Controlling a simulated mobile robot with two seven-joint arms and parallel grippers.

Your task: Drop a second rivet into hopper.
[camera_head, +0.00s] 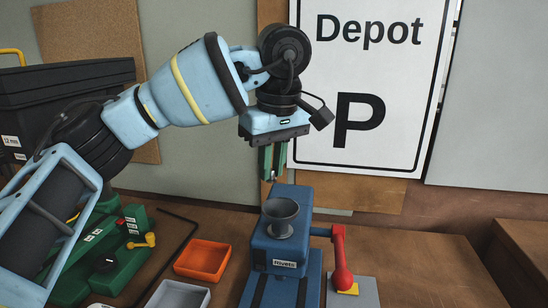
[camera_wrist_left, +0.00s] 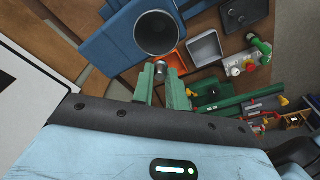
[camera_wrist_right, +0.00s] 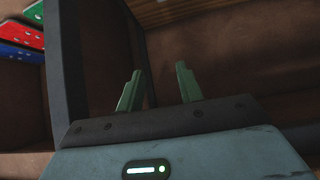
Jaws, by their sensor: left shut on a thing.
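The hopper (camera_head: 281,217) is a grey funnel on top of a blue machine (camera_head: 292,255) labelled "Rivets". It also shows as a dark round opening in the left wrist view (camera_wrist_left: 157,33). My left gripper (camera_head: 272,175) points down above and slightly behind the hopper, apart from it. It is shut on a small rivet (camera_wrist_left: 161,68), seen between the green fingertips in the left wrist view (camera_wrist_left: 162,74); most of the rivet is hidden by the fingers. My right gripper (camera_wrist_right: 158,88) is open, with nothing between its fingers, and is out of the head view.
A red lever (camera_head: 341,262) stands at the machine's right. An orange tray (camera_head: 203,259) and a grey tray (camera_head: 178,297) lie to its left, beside a green device (camera_head: 118,255). A "Depot P" sign (camera_head: 362,80) stands behind. The bench at right is clear.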

